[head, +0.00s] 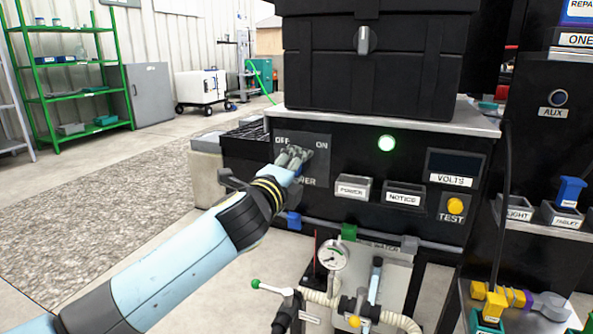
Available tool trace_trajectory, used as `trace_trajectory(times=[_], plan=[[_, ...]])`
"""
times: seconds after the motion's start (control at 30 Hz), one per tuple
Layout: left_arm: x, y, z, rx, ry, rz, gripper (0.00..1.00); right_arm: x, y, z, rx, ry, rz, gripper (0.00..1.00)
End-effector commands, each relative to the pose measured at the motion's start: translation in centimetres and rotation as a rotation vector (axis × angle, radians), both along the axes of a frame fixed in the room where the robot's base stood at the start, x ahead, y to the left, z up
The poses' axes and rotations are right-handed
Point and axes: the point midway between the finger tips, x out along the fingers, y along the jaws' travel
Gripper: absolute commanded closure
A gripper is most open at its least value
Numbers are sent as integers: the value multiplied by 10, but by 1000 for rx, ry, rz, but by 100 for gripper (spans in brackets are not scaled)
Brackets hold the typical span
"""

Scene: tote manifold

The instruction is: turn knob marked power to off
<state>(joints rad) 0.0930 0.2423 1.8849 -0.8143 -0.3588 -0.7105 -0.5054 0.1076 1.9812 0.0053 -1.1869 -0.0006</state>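The power panel (315,143) is a grey plate on the front of the black cabinet. It reads OFF at upper left, ON at upper right, and a partly covered POWER label below. My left gripper (293,155) reaches in from the left, with its fingers in front of the panel's middle. The fingers and wrist hide the knob, so its pointing direction and whether the fingers grip it cannot be told. My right gripper is not in view.
A large black case (375,70) stands on the cabinet top. Right of the panel are the POWER bin (352,187), NOTICE bin (404,194), VOLTS display (455,165) and yellow TEST button (455,206). A gauge (333,256) and valves stand below. Floor at left is open.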

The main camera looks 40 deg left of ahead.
Motion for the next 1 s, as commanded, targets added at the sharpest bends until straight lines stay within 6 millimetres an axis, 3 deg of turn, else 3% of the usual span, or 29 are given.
trace_trajectory(times=[0.6, 1.0], plan=[[0, 0, -1, -566, -133, 1, 88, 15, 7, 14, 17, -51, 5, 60], [-1, 1, -1, -841, -199, 2, 88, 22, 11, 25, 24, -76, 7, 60]])
